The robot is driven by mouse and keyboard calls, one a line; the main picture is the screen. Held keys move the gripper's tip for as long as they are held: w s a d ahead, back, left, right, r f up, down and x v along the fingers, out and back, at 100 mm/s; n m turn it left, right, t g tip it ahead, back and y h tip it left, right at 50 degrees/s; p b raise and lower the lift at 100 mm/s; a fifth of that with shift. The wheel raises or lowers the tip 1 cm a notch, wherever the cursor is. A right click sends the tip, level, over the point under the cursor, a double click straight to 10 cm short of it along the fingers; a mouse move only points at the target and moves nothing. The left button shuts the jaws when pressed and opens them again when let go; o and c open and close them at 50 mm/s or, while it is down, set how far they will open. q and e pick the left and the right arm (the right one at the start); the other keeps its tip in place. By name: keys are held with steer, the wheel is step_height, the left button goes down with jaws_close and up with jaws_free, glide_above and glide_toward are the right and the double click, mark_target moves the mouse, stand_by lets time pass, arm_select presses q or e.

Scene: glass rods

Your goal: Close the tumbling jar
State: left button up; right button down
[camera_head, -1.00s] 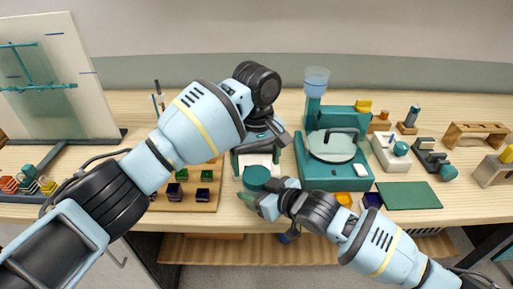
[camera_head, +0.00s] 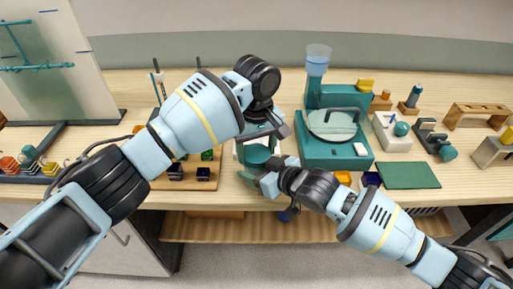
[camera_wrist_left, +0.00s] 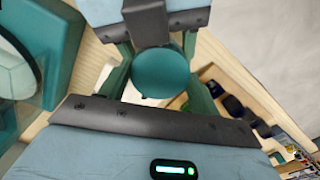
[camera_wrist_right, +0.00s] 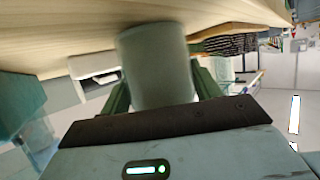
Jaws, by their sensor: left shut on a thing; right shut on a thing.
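The tumbling jar (camera_wrist_right: 157,70) is a greyish green cylinder in the right wrist view. My right gripper (camera_wrist_right: 160,92) is shut on it from the side. A round teal lid (camera_wrist_left: 161,73) sits between the fingers of my left gripper (camera_wrist_left: 160,80), which is shut on it. In the head view my left gripper (camera_head: 262,136) is above my right gripper (camera_head: 256,181), near the table's front edge. A teal round piece (camera_head: 257,155) shows between them. I cannot tell whether lid and jar touch; the rim is hidden.
A teal machine (camera_head: 345,153) with a round disc on top stands just right of the grippers. A wooden tray (camera_head: 185,184) with dark blocks lies to the left. A green mat (camera_head: 408,175) lies at right. A low wooden shelf (camera_head: 230,229) is below the table edge.

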arm_select(q)
steer(key=shift+m, duration=1.7)
steer(key=shift+c, duration=0.2)
steer(key=o, duration=1.1)
steer(key=shift+r, duration=0.1)
steer(key=shift+r, duration=2.15)
steer(key=shift+c, duration=0.4)
